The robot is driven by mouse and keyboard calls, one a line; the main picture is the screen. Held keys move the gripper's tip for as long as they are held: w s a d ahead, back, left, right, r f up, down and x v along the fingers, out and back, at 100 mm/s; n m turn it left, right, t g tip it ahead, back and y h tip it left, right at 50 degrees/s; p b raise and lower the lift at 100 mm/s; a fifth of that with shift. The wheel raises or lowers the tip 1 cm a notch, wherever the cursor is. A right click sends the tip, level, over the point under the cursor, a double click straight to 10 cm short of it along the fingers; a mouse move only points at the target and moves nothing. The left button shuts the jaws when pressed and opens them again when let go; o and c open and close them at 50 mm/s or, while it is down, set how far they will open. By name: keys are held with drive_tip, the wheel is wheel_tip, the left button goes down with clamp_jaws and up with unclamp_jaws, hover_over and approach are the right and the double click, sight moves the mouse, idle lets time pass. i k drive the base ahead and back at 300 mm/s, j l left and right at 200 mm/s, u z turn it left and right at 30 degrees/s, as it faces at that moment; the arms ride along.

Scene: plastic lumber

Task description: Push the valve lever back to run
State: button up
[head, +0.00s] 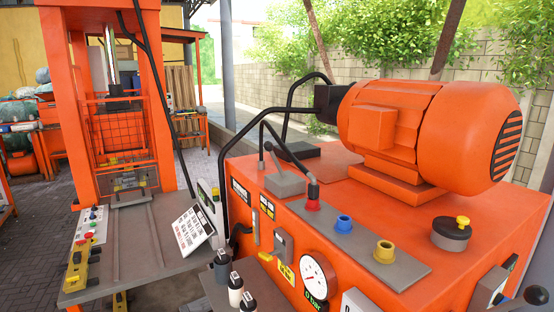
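A grey valve block (285,186) sits on top of the orange power unit, near its left edge. A thin valve lever with a dark knob (268,146) rises from the block and leans up and to the left. Black hoses pass close beside and behind the lever. I cannot read any run marking for the lever. My gripper is not in view.
The orange motor (425,130) fills the unit's right top. Red, blue (344,223) and yellow ports stand in front of the valve. A black hose (290,148) joins the red port. A gauge (317,274) and bottles (236,290) are lower. An orange press (165,90) stands left.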

sight(268, 145)
drive_tip(key=i+j+u, duration=0.15)
drive_tip(key=i, duration=0.8)
drive_tip(key=i+j+u, duration=0.2)
drive_tip(key=i, duration=0.75)
drive_tip(key=l, duration=0.1)
